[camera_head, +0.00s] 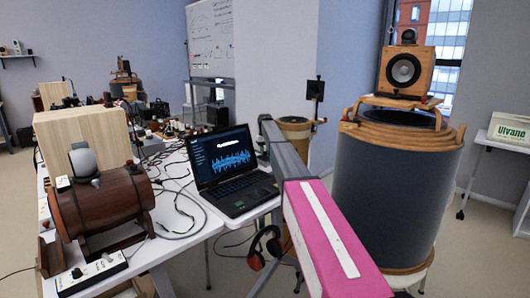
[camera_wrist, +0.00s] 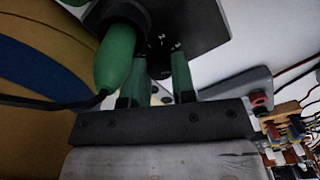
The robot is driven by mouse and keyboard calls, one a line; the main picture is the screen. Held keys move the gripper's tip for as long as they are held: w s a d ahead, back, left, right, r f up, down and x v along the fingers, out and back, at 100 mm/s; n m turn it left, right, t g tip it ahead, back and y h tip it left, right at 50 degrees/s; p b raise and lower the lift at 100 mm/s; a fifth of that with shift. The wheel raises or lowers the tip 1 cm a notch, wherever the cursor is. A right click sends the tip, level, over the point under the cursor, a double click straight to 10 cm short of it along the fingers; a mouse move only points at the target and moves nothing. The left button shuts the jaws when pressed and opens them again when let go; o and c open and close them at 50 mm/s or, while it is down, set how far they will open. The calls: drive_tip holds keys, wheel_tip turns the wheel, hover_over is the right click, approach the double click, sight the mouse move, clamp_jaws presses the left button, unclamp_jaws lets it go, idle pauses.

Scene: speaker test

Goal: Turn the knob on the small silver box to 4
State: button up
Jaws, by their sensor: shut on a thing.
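In the wrist view my gripper (camera_wrist: 160,68) has green fingers rising from a dark bar. They are close together and shut on a dark round piece (camera_wrist: 160,62), which may be a knob. I cannot tell whether this panel belongs to the small silver box. In the head view a small pale box with black knobs (camera_head: 92,273) lies at the table's lower left edge. My gripper cannot be made out in the head view.
In the wrist view a thick green piece with a black cable (camera_wrist: 114,60) is close to the left finger. Wires and coloured parts (camera_wrist: 290,135) lie at right. In the head view an open laptop (camera_head: 232,170), a wooden drum (camera_head: 102,203) and loose cables crowd the table.

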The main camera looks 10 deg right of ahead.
drive_tip(key=shift+m, duration=0.3)
drive_tip(key=o, duration=0.9)
drive_tip(key=shift+r, duration=0.1)
wheel_tip(320, 180, up, 11)
drive_tip(key=shift+f, duration=0.2)
